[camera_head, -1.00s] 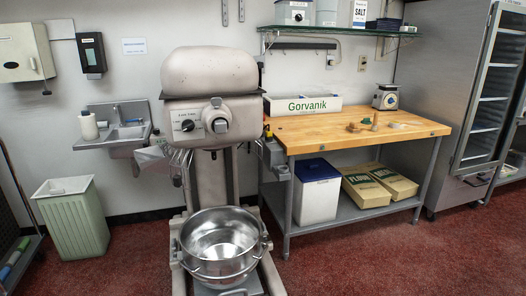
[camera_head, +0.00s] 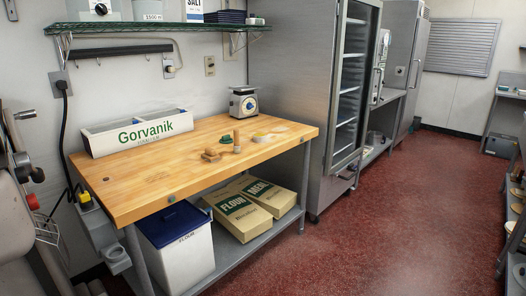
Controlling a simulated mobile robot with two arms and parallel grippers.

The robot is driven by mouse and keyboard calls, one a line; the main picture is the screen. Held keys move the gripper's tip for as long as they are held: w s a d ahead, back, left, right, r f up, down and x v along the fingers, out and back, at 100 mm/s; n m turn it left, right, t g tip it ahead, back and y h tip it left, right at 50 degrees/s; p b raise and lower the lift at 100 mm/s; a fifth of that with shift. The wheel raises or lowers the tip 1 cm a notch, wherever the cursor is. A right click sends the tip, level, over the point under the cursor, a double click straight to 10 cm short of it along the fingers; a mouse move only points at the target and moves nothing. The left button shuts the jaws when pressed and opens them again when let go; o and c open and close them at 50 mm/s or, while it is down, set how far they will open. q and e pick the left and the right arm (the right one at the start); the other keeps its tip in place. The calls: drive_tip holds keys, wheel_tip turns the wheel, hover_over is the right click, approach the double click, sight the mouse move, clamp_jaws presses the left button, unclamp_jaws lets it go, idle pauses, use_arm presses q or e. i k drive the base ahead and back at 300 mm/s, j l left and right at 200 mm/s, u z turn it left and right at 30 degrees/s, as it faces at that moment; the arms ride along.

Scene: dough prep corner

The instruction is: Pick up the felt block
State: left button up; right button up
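Several small things lie on the wooden worktable (camera_head: 160,178). A brown, block-like piece (camera_head: 211,156) lies near the middle of the top. Behind it are a low green piece (camera_head: 226,139) and a small upright wooden piece (camera_head: 237,141). A flat yellowish round piece (camera_head: 261,138) lies to the right. These are too small for me to tell which one is the felt block. Neither of my grippers is in view.
A white Gorvanik bin (camera_head: 138,134) and a scale (camera_head: 243,103) stand at the table's back. Flour and meal sacks (camera_head: 238,213) and a lidded bin (camera_head: 178,248) are below. A steel cabinet (camera_head: 292,90) stands right of the table. The red floor (camera_head: 400,220) is open at right.

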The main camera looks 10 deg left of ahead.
sight(209, 155)
drive_tip(key=i+l, duration=0.15)
drive_tip(key=i, duration=0.85)
